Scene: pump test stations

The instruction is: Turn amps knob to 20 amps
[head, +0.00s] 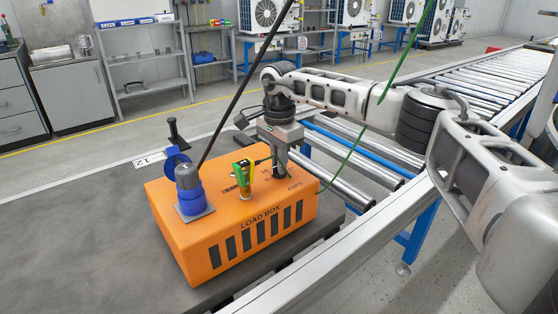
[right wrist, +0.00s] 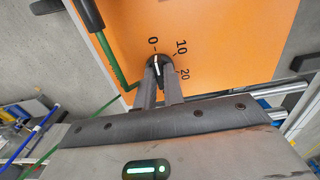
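The orange load box (head: 235,235) sits on a dark tabletop in the head view. Its dark round amps knob (right wrist: 158,60) shows in the right wrist view, with a white pointer line turned near the 0 mark (right wrist: 152,44). The 10 mark (right wrist: 181,47) and the 20 mark (right wrist: 185,74) follow round to the right. My right gripper (right wrist: 159,72) reaches down to the knob, its two fingers close together on either side of it. In the head view my right gripper (head: 281,172) hides the knob. My left gripper is not in view.
A blue and grey socket (head: 189,190) and a green-yellow plug (head: 243,178) stand on the box, left of my right gripper. A black cable (head: 245,85) and a green cable (head: 408,50) run across the view. A roller conveyor (head: 350,160) lies behind the box.

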